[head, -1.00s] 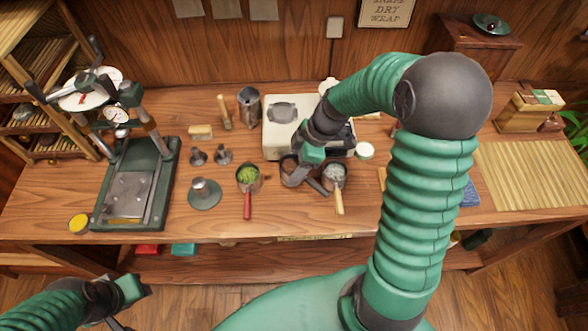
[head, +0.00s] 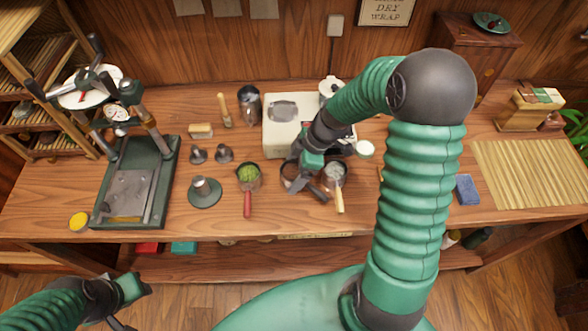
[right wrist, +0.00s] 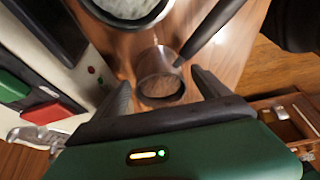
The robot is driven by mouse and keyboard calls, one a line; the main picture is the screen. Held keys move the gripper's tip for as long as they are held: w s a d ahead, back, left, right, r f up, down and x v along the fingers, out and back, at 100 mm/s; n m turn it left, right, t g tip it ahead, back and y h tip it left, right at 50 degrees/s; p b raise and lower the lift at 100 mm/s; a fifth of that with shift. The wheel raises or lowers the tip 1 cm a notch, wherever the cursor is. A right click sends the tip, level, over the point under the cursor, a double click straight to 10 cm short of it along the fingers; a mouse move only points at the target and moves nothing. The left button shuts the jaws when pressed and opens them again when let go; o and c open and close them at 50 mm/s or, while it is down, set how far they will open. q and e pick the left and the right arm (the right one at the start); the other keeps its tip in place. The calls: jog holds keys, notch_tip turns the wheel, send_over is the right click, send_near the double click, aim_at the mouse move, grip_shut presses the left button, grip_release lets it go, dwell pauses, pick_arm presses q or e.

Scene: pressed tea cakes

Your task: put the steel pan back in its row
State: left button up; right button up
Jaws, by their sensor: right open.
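The steel pan (right wrist: 160,62), small and round with a dark handle, lies between and just beyond my right gripper's fingertips in the right wrist view. In the head view, that pan (head: 289,170) is partly covered by my right gripper (head: 308,186), between a red-handled pan of green leaves (head: 249,175) and a wooden-handled pan of pale contents (head: 334,171). The right gripper is open; I cannot tell whether its fingers touch the pan. My left gripper (head: 135,299) is low at the left, away from the table; its jaws are unclear.
A cream appliance (head: 283,137) stands right behind the pans. A green press (head: 135,185) stands at the left, with a round green-based stand (head: 205,193) nearer the pans. A blue block (head: 467,190) and a bamboo mat (head: 530,175) lie to the right. The front table strip is clear.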

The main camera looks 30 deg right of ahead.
jog(key=v, duration=1.2)
jog(key=s+a+f+m+h, duration=0.1)
jog(key=s+a+f+m, duration=0.1)
jog(key=a+m, duration=0.2)
jog(key=s+a+f+m+h, duration=0.1)
jog(key=s+a+f+m, duration=0.1)
jog(key=a+m, duration=0.1)
jog(key=s+a+f+m+h+p, duration=0.1)
jog(key=s+a+f+m+h, duration=0.1)
jog(key=a+m, duration=0.2)
jog(key=shift+s+a+f+m, duration=0.15)
jog(key=shift+s+a+m, duration=0.2)
jog(key=shift+a, duration=0.45)
jog(key=shift+d+f, duration=0.1)
jog(key=shift+d, duration=0.2)
jog(key=shift+a, duration=0.2)
jog(key=shift+d, duration=0.1)
